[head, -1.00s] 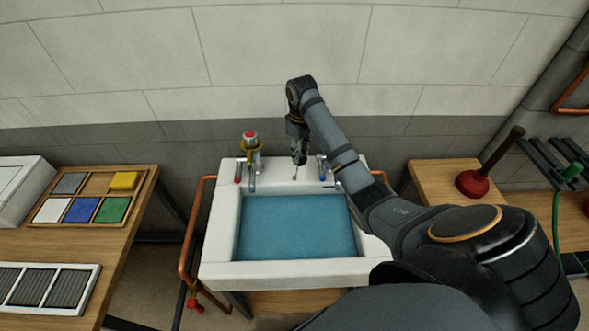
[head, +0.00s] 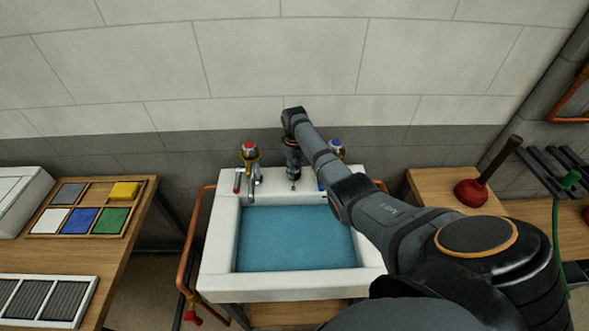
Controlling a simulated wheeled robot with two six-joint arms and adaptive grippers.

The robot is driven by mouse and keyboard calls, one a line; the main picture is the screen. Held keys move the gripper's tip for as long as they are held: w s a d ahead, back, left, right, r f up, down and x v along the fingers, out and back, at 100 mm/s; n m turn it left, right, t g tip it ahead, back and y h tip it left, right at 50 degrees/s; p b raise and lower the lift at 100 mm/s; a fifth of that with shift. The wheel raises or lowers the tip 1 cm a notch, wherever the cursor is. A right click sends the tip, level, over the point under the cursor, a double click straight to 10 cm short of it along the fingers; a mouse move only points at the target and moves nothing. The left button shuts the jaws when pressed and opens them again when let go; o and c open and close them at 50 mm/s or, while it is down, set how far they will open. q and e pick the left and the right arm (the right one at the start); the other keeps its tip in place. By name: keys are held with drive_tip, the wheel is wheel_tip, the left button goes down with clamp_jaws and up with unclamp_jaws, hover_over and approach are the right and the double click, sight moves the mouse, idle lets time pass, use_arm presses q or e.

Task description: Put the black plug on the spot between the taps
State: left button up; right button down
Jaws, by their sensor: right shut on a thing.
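The white sink (head: 215,250) holds blue water (head: 295,240). The red-topped tap (head: 250,165) stands at the left of its back ledge, and the blue-topped tap (head: 337,149) at the right, partly behind my right arm. My right gripper (head: 293,172) points down over the back ledge between the two taps. It is shut on a small dark thing, which appears to be the black plug; its outline merges with the dark fingers. I cannot tell whether it touches the ledge. The spot below is mostly hidden by the gripper. My left gripper is not in view.
A copper pipe (head: 190,240) runs down the sink's left side. The left bench (head: 120,255) carries a tray of coloured blocks and a grille. A plunger (head: 475,190) stands on the right bench. The tiled wall is close behind the taps.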

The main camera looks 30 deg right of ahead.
drive_tip(key=c, duration=1)
unclamp_jaws()
drive_tip(key=shift+f, duration=0.1)
drive_tip(key=shift+c, duration=0.2)
drive_tip(key=shift+r, duration=0.45)
wheel_tip(320, 180, up, 12)
drive_tip(key=b, duration=0.1)
drive_tip(key=shift+f, duration=0.25)
